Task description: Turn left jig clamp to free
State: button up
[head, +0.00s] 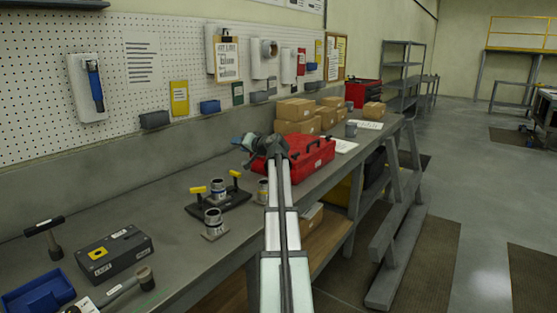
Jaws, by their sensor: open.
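A dark jig plate (222,205) lies on the grey workbench, left of my arm. The left jig clamp (197,190) has a yellow handle and stands at the plate's left end. A second clamp with a yellow handle (234,174) stands at the right end. A metal cylinder (218,188) stands between them. I cannot tell the clamps' exact settings at this size. My gripper (239,143) is open, above the bench and behind the jig, apart from both clamps. Its fingers are small here.
A metal cylinder (213,222) stands in front of the jig; another (263,191) is partly hidden by my arm. A red case (308,157) lies right of my arm. A grey box (114,254), hammers and a blue tray (38,295) are front left.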

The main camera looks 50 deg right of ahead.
jog(key=s+d+f+m+h, duration=0.1)
jog(key=s+d+f, duration=0.2)
jog(key=s+d, duration=0.1)
jog(key=s+d+f+m+g+h, duration=0.1)
jog(key=s+d+f, duration=0.2)
jog(key=s+d, duration=0.2)
jog(key=shift+s, duration=0.95)
jog(key=shift+o, duration=0.4)
